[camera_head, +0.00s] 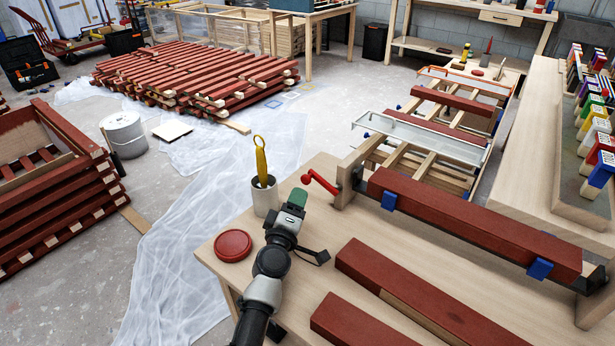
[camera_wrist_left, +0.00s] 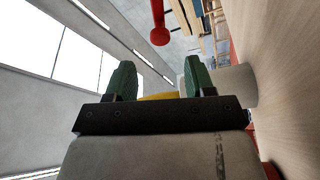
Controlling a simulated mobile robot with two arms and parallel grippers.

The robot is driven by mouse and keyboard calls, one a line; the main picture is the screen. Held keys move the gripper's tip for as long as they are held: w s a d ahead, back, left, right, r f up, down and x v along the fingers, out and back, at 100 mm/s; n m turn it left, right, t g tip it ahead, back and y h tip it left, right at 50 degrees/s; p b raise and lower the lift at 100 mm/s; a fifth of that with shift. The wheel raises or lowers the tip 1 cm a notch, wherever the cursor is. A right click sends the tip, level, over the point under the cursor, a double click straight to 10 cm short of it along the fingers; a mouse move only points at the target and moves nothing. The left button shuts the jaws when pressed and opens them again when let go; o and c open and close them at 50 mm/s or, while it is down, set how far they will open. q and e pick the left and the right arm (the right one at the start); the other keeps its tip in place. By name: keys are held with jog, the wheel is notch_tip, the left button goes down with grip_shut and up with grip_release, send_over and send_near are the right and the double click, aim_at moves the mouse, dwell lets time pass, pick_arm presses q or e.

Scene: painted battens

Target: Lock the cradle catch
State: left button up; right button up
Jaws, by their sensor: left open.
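The cradle (camera_head: 345,180) stands at the back of the table and holds a long red-painted batten (camera_head: 470,220) between blue blocks. A red crank-like lever (camera_head: 318,181) sticks out from the cradle's left end; it looks like the catch. In the left wrist view the red lever (camera_wrist_left: 159,30) hangs down from the top edge, with its round knob beyond the fingertips. My left gripper (camera_head: 298,197) has green fingertips, just below and left of the lever in the head view. In the left wrist view the gripper (camera_wrist_left: 160,78) is open with nothing gripped. My right gripper is out of view.
A white cup (camera_head: 265,200) with a yellow tool (camera_head: 261,160) stands close behind my left gripper. A red round lid (camera_head: 233,245) and red battens (camera_head: 410,290) lie on the table (camera_head: 330,265). A paintbrush rack (camera_head: 590,190) stands at the right.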

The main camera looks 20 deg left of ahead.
aim_at(304, 181)
pick_arm(q)
jog(key=w, duration=0.4)
jog(key=w+b, duration=0.1)
jog(key=w, duration=0.1)
jog(key=shift+w+r, duration=0.25)
jog(key=shift+r, duration=0.05)
jog(key=shift+w+r, duration=0.2)
jog(key=shift+w, duration=0.65)
grip_shut()
